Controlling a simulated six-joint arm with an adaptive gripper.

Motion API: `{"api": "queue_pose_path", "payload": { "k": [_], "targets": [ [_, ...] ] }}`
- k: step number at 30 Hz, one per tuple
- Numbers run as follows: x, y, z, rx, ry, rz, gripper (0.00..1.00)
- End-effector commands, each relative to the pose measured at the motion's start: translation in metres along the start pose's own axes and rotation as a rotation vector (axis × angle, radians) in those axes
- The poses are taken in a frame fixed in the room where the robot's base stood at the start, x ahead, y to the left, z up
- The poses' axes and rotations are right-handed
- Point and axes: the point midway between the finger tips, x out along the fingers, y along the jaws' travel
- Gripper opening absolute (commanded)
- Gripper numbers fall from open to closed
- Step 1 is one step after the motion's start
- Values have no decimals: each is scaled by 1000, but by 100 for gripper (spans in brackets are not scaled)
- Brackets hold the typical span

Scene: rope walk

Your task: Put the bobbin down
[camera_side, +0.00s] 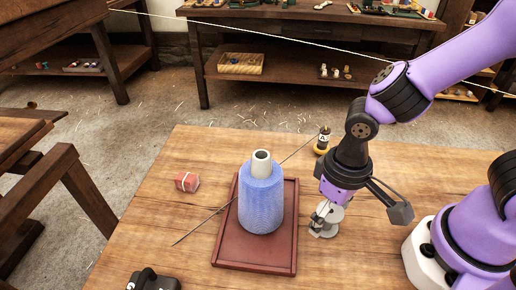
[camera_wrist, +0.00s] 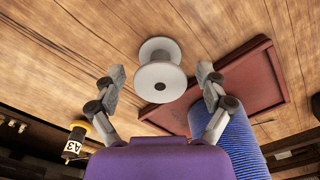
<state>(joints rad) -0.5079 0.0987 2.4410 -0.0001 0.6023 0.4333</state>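The bobbin (camera_side: 325,229) is a small pale grey spool with two round flanges. It appears to stand upright on the wooden table, just right of the red-brown tray, partly hidden by my fingers in the side view. In the wrist view the bobbin (camera_wrist: 160,80) lies between my fingertips. My gripper (camera_side: 327,210) points down at it. In the wrist view my gripper (camera_wrist: 161,75) is open, with a visible gap between each fingertip and the bobbin's flange.
A blue wound cone (camera_side: 262,200) stands on the red-brown tray (camera_side: 254,268). A thin dark rod passes behind the cone. A red block (camera_side: 187,181) sits to the left, and a yellow-and-black spool (camera_side: 322,143) with a tag stands behind my gripper. A black object (camera_side: 152,281) is at the front left.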

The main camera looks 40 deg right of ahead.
Motion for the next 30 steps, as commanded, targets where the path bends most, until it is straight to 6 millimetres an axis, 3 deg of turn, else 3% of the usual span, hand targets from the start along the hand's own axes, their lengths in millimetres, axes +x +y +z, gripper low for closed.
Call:
{"api": "queue_pose_path", "payload": {
  "k": [1,3,4,17,20,30],
  "targets": [
    [0,0,0,0,0,0,48],
    [0,0,0,0,0,0,27],
    [0,0,0,0,0,0,24],
    [-3,0,0,0,1,0,17],
    [-15,-1,-2,0,6,-3,17],
    [-84,0,-1,5,6,-3,17]
  ]
}}
